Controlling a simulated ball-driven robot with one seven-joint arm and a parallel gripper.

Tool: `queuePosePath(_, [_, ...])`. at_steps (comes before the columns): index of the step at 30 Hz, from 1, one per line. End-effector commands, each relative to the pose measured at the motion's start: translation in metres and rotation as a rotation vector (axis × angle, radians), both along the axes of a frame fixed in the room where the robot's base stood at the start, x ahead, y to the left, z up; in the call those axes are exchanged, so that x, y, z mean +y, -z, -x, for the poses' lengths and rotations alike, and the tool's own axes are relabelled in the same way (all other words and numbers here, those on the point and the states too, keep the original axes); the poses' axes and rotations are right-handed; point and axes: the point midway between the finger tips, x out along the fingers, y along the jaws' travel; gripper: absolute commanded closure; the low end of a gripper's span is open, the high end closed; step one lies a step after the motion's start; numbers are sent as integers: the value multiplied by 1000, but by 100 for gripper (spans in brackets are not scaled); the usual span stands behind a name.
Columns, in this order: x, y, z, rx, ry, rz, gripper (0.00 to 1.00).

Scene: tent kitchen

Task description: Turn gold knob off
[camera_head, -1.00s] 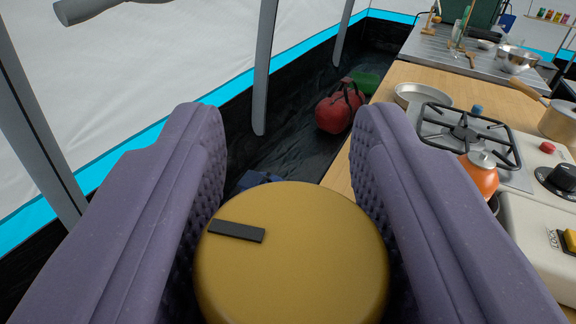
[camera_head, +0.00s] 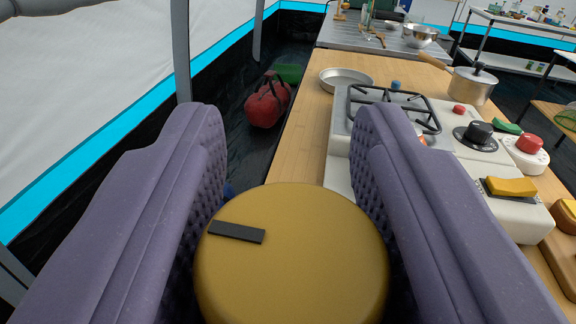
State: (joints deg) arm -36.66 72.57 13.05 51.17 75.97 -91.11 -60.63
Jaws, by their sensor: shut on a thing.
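The gold knob (camera_head: 292,262) is a large round disc with a black bar mark (camera_head: 237,232) on the left of its face. It sits between the two purple padded fingers of my gripper (camera_head: 290,215), which are shut on its sides. The knob's underside and whatever is below it are hidden. The black mark keeps the same place between the fingers in both frames.
A wooden counter (camera_head: 302,130) runs along the right with a camping stove (camera_head: 392,105), a black knob (camera_head: 478,133), a red knob (camera_head: 528,145), a yellow block (camera_head: 511,187) and a pot (camera_head: 472,84). A red bag (camera_head: 267,104) lies on the dark floor.

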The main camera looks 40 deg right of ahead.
Motion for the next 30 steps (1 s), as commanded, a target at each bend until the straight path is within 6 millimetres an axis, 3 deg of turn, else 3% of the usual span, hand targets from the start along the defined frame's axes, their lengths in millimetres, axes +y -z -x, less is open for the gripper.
queuePosePath(2, [0,-3,-1,-5,-1,-1,88])
queuePosePath(3, [0,-3,-1,-5,-1,-1,51])
queuePosePath(5, [0,-2,-1,-4,-1,0,37])
queuePosePath(15, [3,-1,3,-1,-2,0,37])
queuePosePath(24, [39,-2,41,-2,-3,1,37])
queuePosePath(30, [52,-1,56,-3,-1,0,37])
